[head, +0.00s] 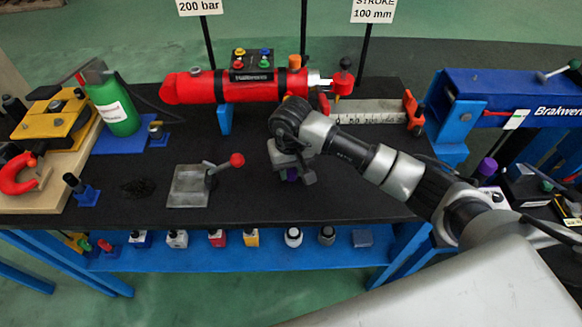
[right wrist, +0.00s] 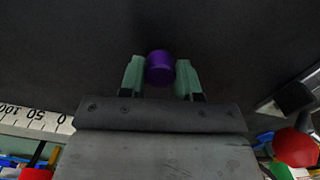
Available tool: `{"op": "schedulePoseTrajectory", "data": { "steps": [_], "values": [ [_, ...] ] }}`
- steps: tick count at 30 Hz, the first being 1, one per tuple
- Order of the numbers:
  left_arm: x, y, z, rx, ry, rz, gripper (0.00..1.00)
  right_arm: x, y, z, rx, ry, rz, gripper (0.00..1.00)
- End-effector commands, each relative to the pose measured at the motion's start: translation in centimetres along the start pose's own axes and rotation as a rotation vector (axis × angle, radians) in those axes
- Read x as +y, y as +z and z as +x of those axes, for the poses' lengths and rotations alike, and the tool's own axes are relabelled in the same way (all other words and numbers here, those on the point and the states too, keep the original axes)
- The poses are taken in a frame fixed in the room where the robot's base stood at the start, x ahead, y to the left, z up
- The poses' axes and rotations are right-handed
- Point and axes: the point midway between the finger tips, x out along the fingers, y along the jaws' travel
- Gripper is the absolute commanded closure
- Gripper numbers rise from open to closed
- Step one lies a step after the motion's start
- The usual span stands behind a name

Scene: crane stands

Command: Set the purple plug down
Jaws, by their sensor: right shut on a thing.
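The purple plug (right wrist: 160,68) sits between the two greenish fingers of my right gripper (right wrist: 161,76) in the right wrist view. The fingers are shut on it. In the head view my right gripper (head: 296,172) is over the black table top, and only a small bit of the purple plug (head: 292,175) shows beneath it. I cannot tell whether the plug touches the table top (head: 250,195). My left gripper is not in view.
A metal plate with a red-knobbed lever (head: 188,187) lies left of my right gripper. A red cylinder (head: 240,86) and a white scale (head: 372,112) stand behind. A green bottle (head: 118,115) is at left. The black surface around the gripper is mostly clear.

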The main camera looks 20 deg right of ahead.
Motion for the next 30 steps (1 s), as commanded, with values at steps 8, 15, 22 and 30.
{"op": "schedulePoseTrajectory", "data": {
  "steps": [8, 15, 22, 30],
  "values": [
    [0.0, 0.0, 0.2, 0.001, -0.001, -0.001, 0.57, 0.0, 0.0, 0.1, 0.0, 0.0, 0.0, 0.42],
    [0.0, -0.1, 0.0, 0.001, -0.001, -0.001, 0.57, 0.0, 0.0, 0.0, 0.0, 0.0, 0.0, 0.42],
    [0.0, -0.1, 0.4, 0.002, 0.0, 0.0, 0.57, 0.1, -0.1, -2.7, 0.006, 0.0, -0.002, 0.42],
    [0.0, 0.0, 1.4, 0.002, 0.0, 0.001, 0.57, 0.0, -0.1, -8.6, 0.005, 0.001, -0.001, 0.42]
  ]
}}
